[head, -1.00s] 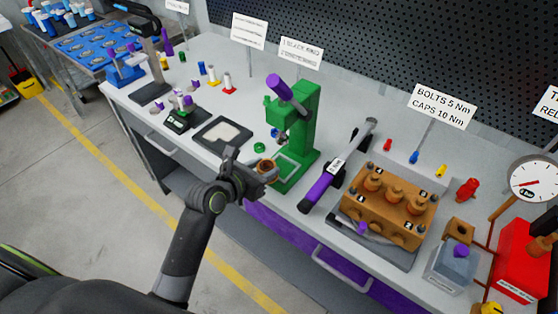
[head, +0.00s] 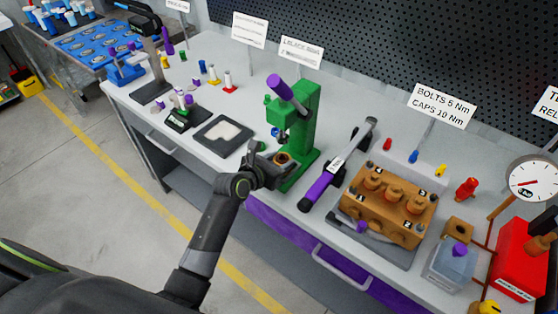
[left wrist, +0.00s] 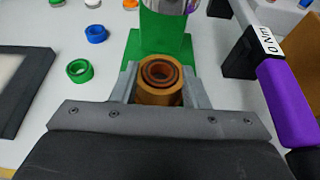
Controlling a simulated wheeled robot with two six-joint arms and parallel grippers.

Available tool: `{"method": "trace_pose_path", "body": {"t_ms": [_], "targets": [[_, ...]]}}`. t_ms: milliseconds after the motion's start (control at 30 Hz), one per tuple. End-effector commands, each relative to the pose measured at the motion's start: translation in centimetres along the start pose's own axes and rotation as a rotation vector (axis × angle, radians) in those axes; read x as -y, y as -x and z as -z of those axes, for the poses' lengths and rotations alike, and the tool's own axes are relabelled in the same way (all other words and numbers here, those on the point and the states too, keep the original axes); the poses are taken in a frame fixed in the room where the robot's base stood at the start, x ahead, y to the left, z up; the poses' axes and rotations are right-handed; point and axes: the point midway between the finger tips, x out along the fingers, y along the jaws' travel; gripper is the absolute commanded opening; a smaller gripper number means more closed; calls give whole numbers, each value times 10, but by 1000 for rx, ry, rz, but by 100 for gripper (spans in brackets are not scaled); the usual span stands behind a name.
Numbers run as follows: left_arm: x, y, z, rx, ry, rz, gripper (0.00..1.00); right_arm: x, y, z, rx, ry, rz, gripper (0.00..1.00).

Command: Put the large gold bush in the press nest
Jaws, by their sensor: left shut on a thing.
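The large gold bush (head: 283,158) is a short orange-gold ring, and it also shows in the left wrist view (left wrist: 159,94) with its open bore facing up. My left gripper (head: 279,163) is shut on it, with a grey finger on each side. The bush is at the front of the green press (head: 299,125), over or close to its base. The press's silver ram (left wrist: 178,5) is beyond the bush in the left wrist view. The nest is hidden by the gripper and bush, so I cannot tell whether they touch. My right gripper is not in view.
A purple-handled torque wrench (head: 320,187) lies right of the press, near the pump block (head: 388,205). A green ring (left wrist: 80,70) and a blue ring (left wrist: 96,33) lie to the left. A black-framed tray (head: 223,134) is further left. Bare bench shows between them.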

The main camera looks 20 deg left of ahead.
Motion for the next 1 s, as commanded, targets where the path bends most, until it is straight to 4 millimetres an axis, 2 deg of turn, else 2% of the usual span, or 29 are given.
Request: {"method": "trace_pose_path", "body": {"t_ms": [67,100,267,667,767,1000], "targets": [[0,-1,2,1,1,0,14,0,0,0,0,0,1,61],[0,-1,2,0,1,0,43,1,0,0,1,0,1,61],[0,-1,2,0,1,0,63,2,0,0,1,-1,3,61],[0,5,0,-1,-1,-1,63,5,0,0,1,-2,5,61],[-1,17,0,0,-1,-2,63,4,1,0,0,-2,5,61],[0,61,0,0,-2,-1,63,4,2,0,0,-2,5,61]]}}
